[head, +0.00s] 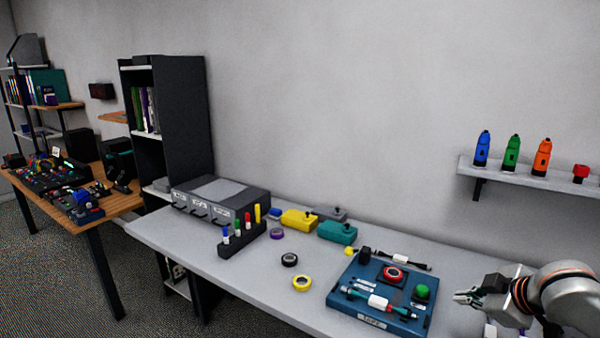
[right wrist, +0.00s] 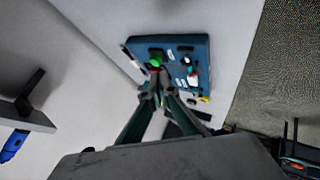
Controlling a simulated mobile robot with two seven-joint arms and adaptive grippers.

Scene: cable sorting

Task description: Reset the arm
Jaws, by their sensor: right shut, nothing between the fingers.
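My right gripper (head: 466,297) is in the head view at the lower right, over the right end of the white table (head: 300,260). It is shut and empty, and sits to the right of the blue tray (head: 372,320). In the right wrist view its fingertips (right wrist: 160,98) meet, with the blue tray (right wrist: 205,50) beyond them. The tray holds a red ring (head: 393,273), a green knob (head: 422,291) and a cable piece with a white middle (head: 378,302). My left gripper is not in view.
A grey box (head: 222,197) and a marker holder (head: 240,238) stand at the table's left end.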

